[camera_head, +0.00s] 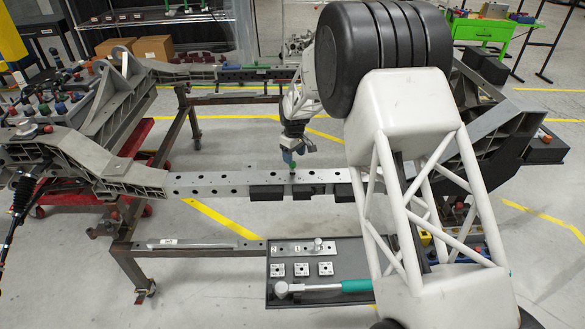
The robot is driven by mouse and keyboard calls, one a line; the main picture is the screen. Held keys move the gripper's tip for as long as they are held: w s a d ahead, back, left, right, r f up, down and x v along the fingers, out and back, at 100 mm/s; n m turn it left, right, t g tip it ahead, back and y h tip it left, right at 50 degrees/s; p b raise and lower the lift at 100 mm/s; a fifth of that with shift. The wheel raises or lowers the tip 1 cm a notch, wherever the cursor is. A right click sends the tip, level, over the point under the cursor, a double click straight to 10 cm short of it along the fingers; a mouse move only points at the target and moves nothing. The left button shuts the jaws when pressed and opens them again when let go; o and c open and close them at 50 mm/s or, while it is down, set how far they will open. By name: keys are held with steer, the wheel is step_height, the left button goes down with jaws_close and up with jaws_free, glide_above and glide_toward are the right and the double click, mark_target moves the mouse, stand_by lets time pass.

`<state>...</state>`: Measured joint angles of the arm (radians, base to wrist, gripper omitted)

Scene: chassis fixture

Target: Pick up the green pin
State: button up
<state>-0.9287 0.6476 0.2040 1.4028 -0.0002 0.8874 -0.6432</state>
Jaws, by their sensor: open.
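The green pin (293,167) stands upright on the near grey chassis rail (210,181), close to the middle of the picture. My gripper (289,157) points down just above the pin, slightly to its left in the picture. Its jaws are small in this view, but they look open, with nothing held between them. The pin's head is visible below the fingertips; whether they touch it cannot be told. The lower part of the pin is hidden in or behind the rail.
A dark tray (347,296) below the rail holds small metal plates and a torque wrench (320,288) with a teal handle. The far rail (215,73) runs behind. My large white arm covers the right part of the rail. Yellow-marked floor is open underneath.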

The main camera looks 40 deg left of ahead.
mark_target(292, 168)
steer(key=shift+f, duration=0.85)
steer(key=shift+f, duration=0.1)
steer(key=shift+s+a+f, duration=0.1)
steer(key=shift+s+f, duration=0.05)
steer(key=shift+f, duration=1.15)
steer(key=shift+s+a+f, duration=0.1)
steer(key=shift+f, duration=1.15)
jaws_close()
steer(key=shift+r, duration=0.2)
